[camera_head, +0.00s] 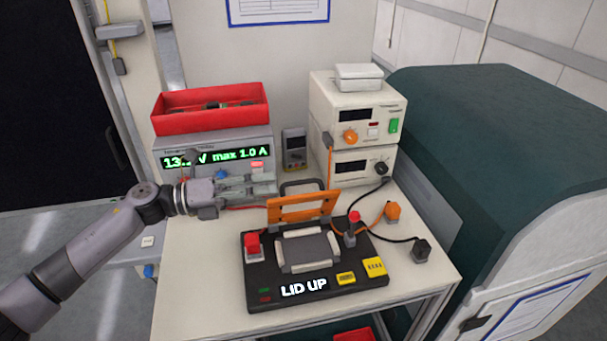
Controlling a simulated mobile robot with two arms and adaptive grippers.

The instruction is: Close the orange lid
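The orange lid (302,213) stands raised at the back edge of a black test fixture (330,293), whose display reads "LID UP". A dark loop shows just above and behind the lid. My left gripper (276,183) is above the table, in front of the power supply and to the upper left of the lid. Its fingers point right and lie near each other, with nothing visibly held; whether they are open or shut is unclear. It appears apart from the lid. My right gripper is not in view.
The fixture has a red button (252,243) at left and a red-topped lever (352,226) at right. A power supply (175,160) bearing a red bin (208,122), a multimeter (294,150) and stacked instruments (350,125) stand behind. Cables and plugs lie right. Table front-left is clear.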

